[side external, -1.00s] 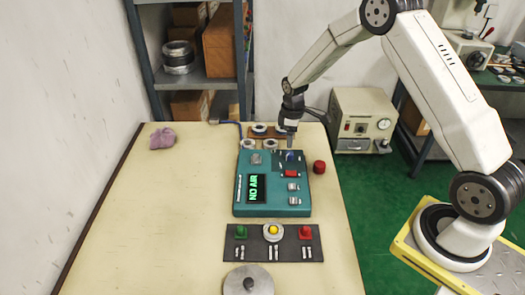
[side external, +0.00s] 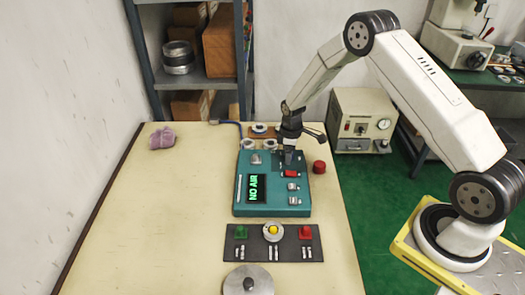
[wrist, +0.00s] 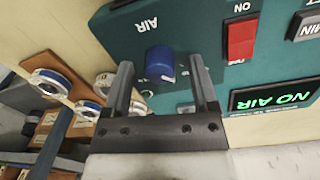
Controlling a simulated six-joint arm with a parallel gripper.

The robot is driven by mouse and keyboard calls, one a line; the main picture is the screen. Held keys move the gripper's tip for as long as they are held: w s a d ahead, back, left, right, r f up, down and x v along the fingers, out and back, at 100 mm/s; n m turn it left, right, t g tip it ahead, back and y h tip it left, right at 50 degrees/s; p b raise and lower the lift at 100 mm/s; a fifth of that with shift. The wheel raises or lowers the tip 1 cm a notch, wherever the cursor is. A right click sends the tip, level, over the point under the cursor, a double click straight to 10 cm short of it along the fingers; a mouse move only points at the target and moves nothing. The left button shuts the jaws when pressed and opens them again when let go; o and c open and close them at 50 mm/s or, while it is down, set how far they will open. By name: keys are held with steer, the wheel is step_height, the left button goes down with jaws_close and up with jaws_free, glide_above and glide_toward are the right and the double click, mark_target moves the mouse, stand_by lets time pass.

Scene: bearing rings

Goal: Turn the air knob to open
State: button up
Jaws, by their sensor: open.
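The air knob (wrist: 160,64) is a blue cylinder on the teal control panel, beside the printed word AIR. In the wrist view it sits between the two open fingers of my gripper (wrist: 163,78), with a gap showing on each side. In the side view my gripper (side external: 289,160) is low over the panel's upper right part and hides the knob. The teal panel (side external: 248,206) lies on the table. Its display (side external: 256,188) reads NO AIR in green, also in the wrist view (wrist: 275,98).
A red switch (wrist: 241,38) marked ON is right beside the knob. A red round object (side external: 319,167) stands right of the panel. White rings (wrist: 52,83) lie behind it. A dark plate (side external: 232,252) with green, yellow and red buttons lies in front. The table's left is mostly clear.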

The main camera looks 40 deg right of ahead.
jaws_close()
steer(key=shift+m, duration=0.4)
steer(key=m, duration=0.8)
steer(key=shift+m, duration=0.4)
steer(key=m, duration=0.4)
steer(key=shift+m+g, duration=0.3)
steer(key=shift+m, duration=1.9)
